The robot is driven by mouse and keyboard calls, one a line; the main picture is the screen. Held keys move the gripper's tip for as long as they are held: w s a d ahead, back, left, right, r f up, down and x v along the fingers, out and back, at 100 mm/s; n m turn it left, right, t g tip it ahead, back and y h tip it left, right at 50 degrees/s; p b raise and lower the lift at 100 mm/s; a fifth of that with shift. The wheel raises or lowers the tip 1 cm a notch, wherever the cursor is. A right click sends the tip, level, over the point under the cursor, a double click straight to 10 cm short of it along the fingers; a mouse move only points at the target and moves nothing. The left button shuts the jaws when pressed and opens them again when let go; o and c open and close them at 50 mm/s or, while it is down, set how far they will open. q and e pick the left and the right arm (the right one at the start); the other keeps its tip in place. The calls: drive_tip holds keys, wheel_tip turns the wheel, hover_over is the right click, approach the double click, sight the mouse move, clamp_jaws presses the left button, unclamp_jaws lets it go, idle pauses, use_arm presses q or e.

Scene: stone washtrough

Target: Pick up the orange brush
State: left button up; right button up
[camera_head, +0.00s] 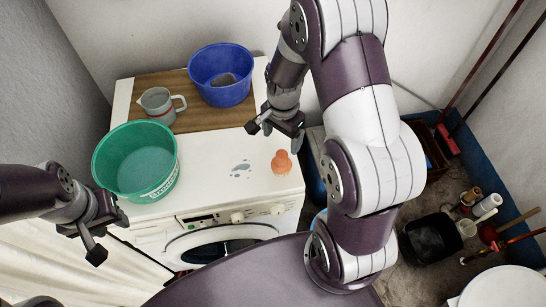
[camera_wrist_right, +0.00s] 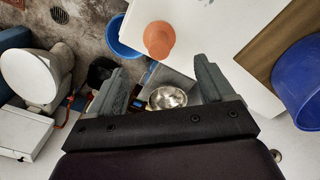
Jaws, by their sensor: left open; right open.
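The orange brush (camera_head: 281,162) stands on the white washing machine top near its right edge, in the head view. Its rounded orange shape also shows in the right wrist view (camera_wrist_right: 159,39), beyond the fingertips. My right gripper (camera_head: 275,136) is open and empty, above the machine top and just behind the brush in the picture; the two look apart. Its two fingers also show in the right wrist view (camera_wrist_right: 160,82) with nothing held between them. My left gripper (camera_head: 109,237) is open and empty, in front of the green basin at the left.
A green basin (camera_head: 112,165) stands left on the white washing machine (camera_head: 217,190). A grey jug (camera_head: 157,103) and a blue basin (camera_head: 208,64) stand on a wooden board (camera_head: 205,118) behind. A small wet patch lies left of the brush. Buckets and tools crowd the floor right.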

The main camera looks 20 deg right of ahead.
sight(281, 162)
wheel_tip(281, 162, down, 12)
drive_tip(key=p, duration=0.2)
drive_tip(key=shift+s+r+p, duration=0.15)
drive_tip(key=shift+r+p, duration=0.05)
drive_tip(key=shift+p, duration=0.1)
drive_tip(key=shift+f, duration=0.4)
drive_tip(key=c, duration=1.1)
